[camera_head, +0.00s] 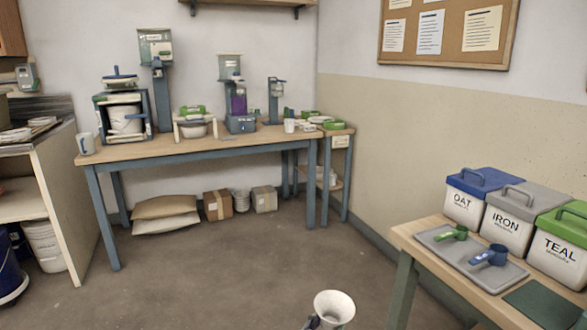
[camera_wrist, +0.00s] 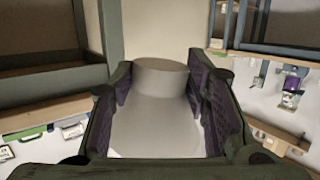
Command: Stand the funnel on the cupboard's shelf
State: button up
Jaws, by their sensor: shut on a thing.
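The funnel (camera_head: 334,306) is pale and off-white, with its wide round mouth facing up at the bottom edge of the head view. My gripper (camera_head: 312,322) is partly cut off there, at the funnel's left side. In the wrist view the pale funnel (camera_wrist: 157,115) lies between the two dark, purple-padded fingers of my gripper (camera_wrist: 160,100), which is shut on it. An open-fronted shelf unit (camera_head: 58,200) stands at the far left of the head view, with a pale shelf (camera_head: 22,206) inside. I cannot tell whether this is the task's cupboard.
A long workbench (camera_head: 210,143) with several devices stands against the back wall. Sacks (camera_head: 165,213) and boxes (camera_head: 217,205) lie beneath it. A side table (camera_head: 420,243) at right holds lidded buckets (camera_head: 508,218) and a grey tray (camera_head: 450,248) with scoops. The middle floor is clear.

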jog(key=s+a+f+n+t+y, duration=0.2)
jog(key=s+a+f+n+y, duration=0.1)
jog(key=a+f, duration=0.6)
notch_tip(320, 180, down, 2)
jog(key=shift+s+f+y, duration=0.1)
jog(key=shift+s+y, duration=0.2)
jog(key=shift+s, duration=0.6)
jog(key=shift+d, duration=0.15)
